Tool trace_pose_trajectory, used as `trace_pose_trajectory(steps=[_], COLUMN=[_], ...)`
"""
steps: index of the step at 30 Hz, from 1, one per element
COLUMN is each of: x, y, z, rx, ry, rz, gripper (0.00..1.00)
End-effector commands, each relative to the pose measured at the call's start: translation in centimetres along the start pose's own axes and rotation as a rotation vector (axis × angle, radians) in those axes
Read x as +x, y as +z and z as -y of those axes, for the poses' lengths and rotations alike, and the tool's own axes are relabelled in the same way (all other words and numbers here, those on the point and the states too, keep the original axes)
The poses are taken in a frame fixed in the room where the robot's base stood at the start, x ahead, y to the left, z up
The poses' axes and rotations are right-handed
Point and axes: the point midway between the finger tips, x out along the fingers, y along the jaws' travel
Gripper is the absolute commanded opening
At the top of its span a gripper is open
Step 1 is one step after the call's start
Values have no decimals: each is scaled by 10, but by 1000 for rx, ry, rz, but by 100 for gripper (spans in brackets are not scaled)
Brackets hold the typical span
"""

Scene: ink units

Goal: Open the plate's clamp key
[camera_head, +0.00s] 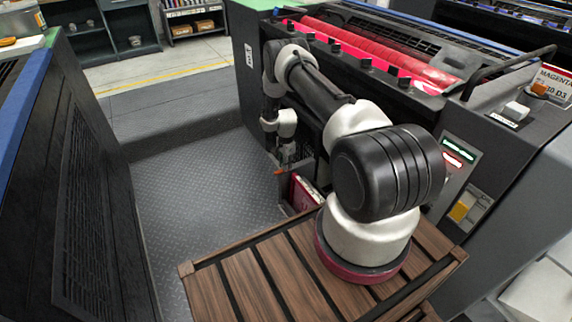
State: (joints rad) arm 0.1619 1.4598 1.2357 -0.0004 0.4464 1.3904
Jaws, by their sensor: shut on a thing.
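My gripper (287,152) points down at the side of the press, low beside its dark side panel. It is small and dark in this view, and its fingers are hard to make out. It is shut on a small orange-red piece (279,171) at its tips, which looks like the clamp key. How far the key is turned cannot be told. The plate cannot be clearly made out. A red-edged bin or box with pale contents (305,192) stands just below and right of the gripper, partly hidden by my arm.
The press (245,95) with red rollers (380,52) and a row of black knobs runs along the right. A dark machine panel (85,200) stands at left. The metal tread floor (205,190) between them is clear. A slatted wooden platform (235,290) lies under my arm's base.

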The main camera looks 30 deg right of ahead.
Motion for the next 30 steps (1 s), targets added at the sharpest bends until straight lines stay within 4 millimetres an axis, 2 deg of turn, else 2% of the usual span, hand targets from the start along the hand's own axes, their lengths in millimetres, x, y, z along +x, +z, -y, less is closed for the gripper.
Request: trace_pose_trajectory(steps=[2,3,6,15,19,30], x=[0,0,0,-1,-11,-89], y=[0,0,0,0,0,0], z=[0,0,0,0,1,1], rx=[2,2,1,0,0,0], ry=[-1,-1,-1,-1,-1,-3], rz=[0,0,0,0,0,0], gripper=[0,19,38,38,38,38])
